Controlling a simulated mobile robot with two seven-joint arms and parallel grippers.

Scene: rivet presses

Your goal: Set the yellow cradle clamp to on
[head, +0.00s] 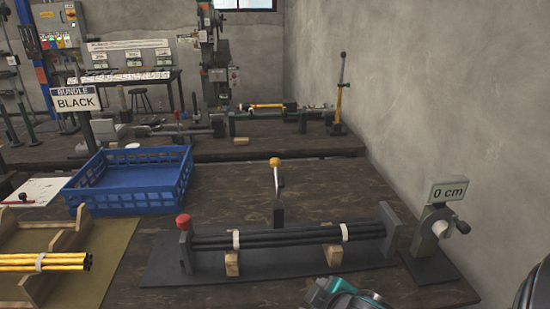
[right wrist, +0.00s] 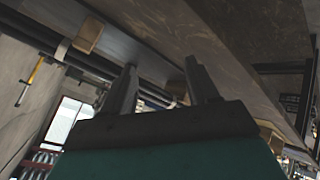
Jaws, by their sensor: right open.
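A clamp lever with a yellow knob (head: 275,162) stands roughly upright on a dark post behind the dark cradle (head: 385,222). The cradle holds a bundle of black rods (head: 290,238) with two white bands. A red knob (head: 183,221) tops the cradle's left end. The teal body of my right gripper shows at the bottom edge of the head view, in front of the cradle; its fingertips are hard to make out there. In the right wrist view my right gripper (right wrist: 163,86) is open, nothing between its fingers, with black rods (right wrist: 80,60) beyond. My left gripper is out of view.
A gauge reading 0 cm (head: 448,190) stands right of the cradle. A blue crate (head: 130,200) stands behind left, near a BUNDLE BLACK sign (head: 76,102). Yellow rods (head: 35,262) lie in a wooden rack (head: 75,215) at left. Wooden blocks (head: 232,264) sit under the black rods.

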